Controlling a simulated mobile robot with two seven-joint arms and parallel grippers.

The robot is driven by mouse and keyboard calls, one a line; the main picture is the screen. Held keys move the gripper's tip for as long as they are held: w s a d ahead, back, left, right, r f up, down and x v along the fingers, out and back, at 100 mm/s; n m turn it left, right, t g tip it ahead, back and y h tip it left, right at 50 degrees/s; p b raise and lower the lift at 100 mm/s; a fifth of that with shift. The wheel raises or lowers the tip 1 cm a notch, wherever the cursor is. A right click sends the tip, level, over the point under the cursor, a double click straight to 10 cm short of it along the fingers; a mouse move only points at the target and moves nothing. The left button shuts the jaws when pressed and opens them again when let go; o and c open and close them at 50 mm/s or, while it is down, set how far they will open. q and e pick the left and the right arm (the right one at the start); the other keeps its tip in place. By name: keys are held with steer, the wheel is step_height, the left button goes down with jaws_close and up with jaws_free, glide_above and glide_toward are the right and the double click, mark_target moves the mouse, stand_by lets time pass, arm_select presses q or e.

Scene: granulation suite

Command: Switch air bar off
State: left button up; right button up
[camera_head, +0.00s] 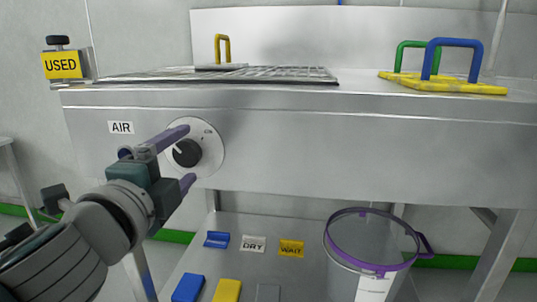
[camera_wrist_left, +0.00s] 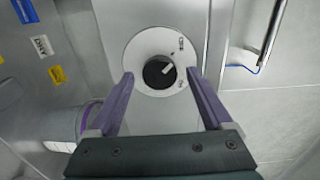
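The air bar switch is a black rotary knob (camera_head: 187,153) on a round white dial (camera_head: 211,146), mounted on the front of the steel bench beside the "AIR" label (camera_head: 121,127). In the left wrist view the knob (camera_wrist_left: 159,72) has a white pointer mark towards its upper right; the dial lettering is too small to read. My left gripper (camera_head: 183,155) is open in front of the dial. In the wrist view its purple fingers (camera_wrist_left: 160,82) stand on either side of the knob, apart from it. My right gripper is not in view.
The steel bench (camera_head: 330,140) carries a wire grid (camera_head: 280,73) and yellow plates with green and blue handles (camera_head: 455,86). A "USED" sign (camera_head: 61,66) stands at its left end. Below, a shelf (camera_head: 215,265) holds colored tags and a purple-rimmed bucket (camera_head: 345,262).

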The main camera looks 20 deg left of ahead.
arm_select(q)
steer(key=shift+s, duration=0.1)
steer(key=v, duration=0.9)
steer(key=shift+s+d+b, duration=0.15)
steer(key=shift+s+b, duration=0.2)
